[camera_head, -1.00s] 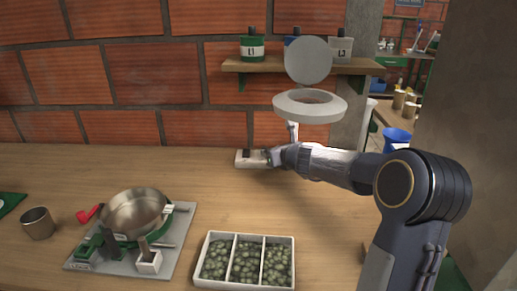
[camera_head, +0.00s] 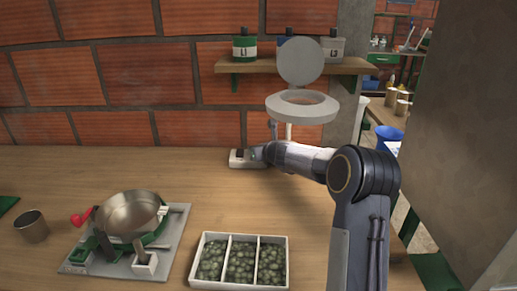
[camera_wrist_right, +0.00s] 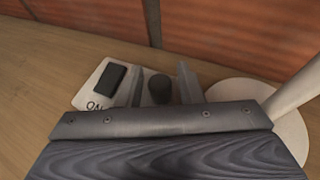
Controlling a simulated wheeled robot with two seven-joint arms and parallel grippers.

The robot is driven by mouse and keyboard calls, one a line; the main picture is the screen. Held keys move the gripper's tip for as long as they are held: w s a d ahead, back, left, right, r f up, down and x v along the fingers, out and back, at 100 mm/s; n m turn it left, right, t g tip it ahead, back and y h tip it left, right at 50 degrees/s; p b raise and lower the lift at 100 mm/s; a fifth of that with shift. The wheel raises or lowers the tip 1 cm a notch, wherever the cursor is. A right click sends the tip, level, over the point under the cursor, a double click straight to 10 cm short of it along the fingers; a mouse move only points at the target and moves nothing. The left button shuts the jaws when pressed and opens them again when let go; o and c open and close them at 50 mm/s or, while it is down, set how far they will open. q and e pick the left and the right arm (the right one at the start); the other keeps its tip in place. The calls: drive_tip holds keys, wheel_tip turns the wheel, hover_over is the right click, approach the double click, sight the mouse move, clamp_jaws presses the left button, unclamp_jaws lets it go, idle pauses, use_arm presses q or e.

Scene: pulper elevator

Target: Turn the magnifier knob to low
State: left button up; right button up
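The magnifier has a round white ring head (camera_head: 325,108) with a raised lid (camera_head: 300,62), above a small white control box (camera_head: 236,163) on the table by the wall. In the right wrist view, the box (camera_wrist_right: 88,92) carries a black rocker switch (camera_wrist_right: 108,77) with "ON" lettering and a round dark knob (camera_wrist_right: 160,88). My right gripper (camera_wrist_right: 163,88) is open, with one finger on each side of the knob and small gaps visible. In the head view, my right gripper (camera_head: 258,153) is at the box's right end. The knob's setting is not readable. My left gripper is out of view.
A white three-part tray of green beans (camera_head: 240,236) is at the front. A pulper with a metal bowl (camera_head: 130,212) and a metal cup (camera_head: 32,227) stand left. The round magnifier foot (camera_wrist_right: 285,125) and pole (camera_wrist_right: 295,92) are close right of my gripper. A shelf (camera_head: 345,66) hangs above.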

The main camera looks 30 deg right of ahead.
clamp_jaws()
